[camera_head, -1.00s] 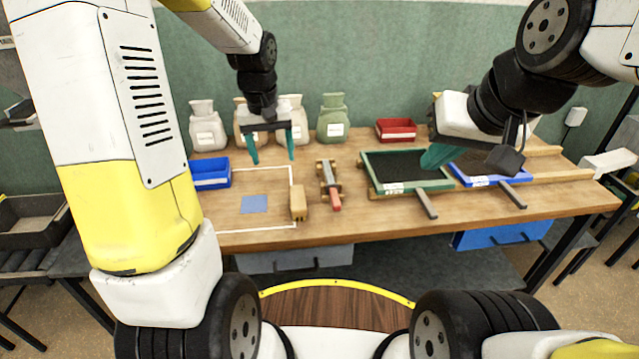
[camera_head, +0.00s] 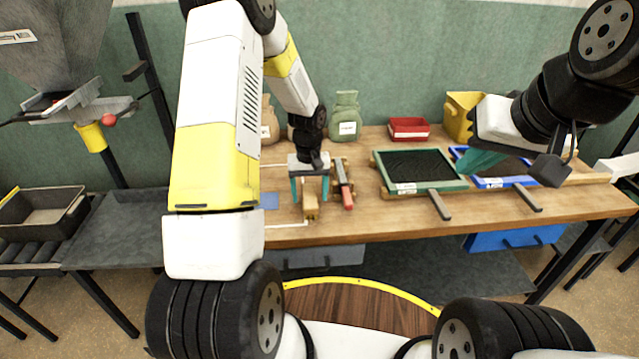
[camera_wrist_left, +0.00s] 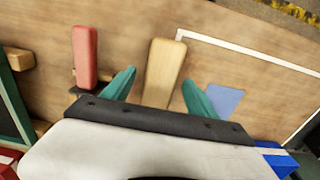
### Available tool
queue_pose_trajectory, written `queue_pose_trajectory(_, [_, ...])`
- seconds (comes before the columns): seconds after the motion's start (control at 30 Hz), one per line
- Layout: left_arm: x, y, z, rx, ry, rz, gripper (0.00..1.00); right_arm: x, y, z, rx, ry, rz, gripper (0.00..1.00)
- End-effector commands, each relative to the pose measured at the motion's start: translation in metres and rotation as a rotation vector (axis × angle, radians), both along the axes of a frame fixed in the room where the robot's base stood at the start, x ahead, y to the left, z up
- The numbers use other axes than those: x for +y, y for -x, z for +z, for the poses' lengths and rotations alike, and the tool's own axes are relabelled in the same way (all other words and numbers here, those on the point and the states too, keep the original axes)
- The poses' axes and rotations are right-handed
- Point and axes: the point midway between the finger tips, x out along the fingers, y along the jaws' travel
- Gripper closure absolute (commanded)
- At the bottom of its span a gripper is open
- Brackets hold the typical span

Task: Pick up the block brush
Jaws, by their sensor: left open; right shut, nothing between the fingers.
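The block brush appears to be the tan wooden block (camera_head: 311,207) near the front of the bench; its bristles do not show. In the left wrist view the block (camera_wrist_left: 165,70) lies between the two teal fingers, with a visible gap on each side. My left gripper (camera_head: 310,192) is open, pointing down over the block. In the left wrist view the gripper (camera_wrist_left: 159,78) has its lower part hiding the block's near end. My right gripper (camera_head: 482,162) is shut and empty, above the trays at the right.
A red-handled tool (camera_head: 348,197) lies on a wooden rest just right of the block. A blue square (camera_head: 269,201) and white outline are to its left. A green-framed tray (camera_head: 378,174), blue tray (camera_head: 492,183), red bin (camera_head: 408,129) and green sack (camera_head: 346,118) stand right and behind.

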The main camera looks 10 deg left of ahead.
Motion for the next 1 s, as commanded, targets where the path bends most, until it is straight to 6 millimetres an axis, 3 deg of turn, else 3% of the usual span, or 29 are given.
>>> queue_pose_trajectory(0.3, [0.0002,-0.0002,-0.008,-0.001,0.0,-0.001,0.33,0.0,0.0,0.0,0.0,0.0,0.0,1.0])
queue_pose_trajectory(0.67, [0.0001,-0.0002,-0.0077,-0.001,0.0,-0.001,1.0,0.0,0.0,0.0,0.0,0.0,0.0,1.0])
queue_pose_trajectory(1.0, [0.0001,-0.0006,-0.0039,-0.002,-0.001,-0.001,1.0,0.0,0.0,0.0,0.0,0.0,0.0,1.0])
